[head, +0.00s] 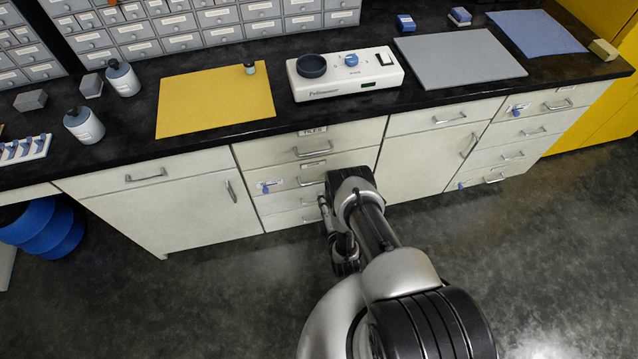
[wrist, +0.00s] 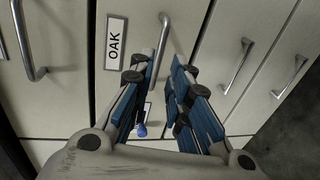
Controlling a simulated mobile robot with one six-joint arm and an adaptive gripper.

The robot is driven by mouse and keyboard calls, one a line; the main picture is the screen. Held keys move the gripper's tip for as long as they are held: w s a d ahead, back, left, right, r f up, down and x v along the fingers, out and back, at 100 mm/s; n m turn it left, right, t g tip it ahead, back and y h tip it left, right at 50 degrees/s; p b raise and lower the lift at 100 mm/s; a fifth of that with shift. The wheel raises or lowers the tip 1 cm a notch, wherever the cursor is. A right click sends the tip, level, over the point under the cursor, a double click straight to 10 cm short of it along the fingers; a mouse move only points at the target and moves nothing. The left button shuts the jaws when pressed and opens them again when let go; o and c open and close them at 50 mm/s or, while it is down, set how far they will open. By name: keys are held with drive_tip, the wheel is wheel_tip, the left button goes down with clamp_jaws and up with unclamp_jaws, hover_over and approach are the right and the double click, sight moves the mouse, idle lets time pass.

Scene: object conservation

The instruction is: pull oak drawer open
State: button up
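The oak drawer (wrist: 135,20) carries an OAK label (wrist: 115,43) in the wrist view. It is the second drawer down in the middle stack in the head view (head: 287,186), and looks shut. Its metal bar handle (wrist: 163,38) runs lengthwise beside the label. My gripper (wrist: 157,70) is open, its blue-padded fingers apart on either side of the handle's lower end in the picture. I cannot tell whether they touch it. In the head view my arm hides the fingers and part of the drawer front.
A blue key (wrist: 140,130) sticks out of the oak drawer's front. The tiles drawer handle (wrist: 32,45) is on one side, and a lower drawer's handle (wrist: 237,66) on the other. A dark counter (head: 290,112) overhangs the drawers. The floor (head: 200,300) in front is clear.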

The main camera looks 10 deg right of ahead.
sight(319, 181)
drive_tip(key=b+x, duration=0.3)
drive_tip(key=x, duration=0.6)
drive_tip(key=shift+w, duration=0.15)
drive_tip(key=shift+c, duration=0.3)
clamp_jaws()
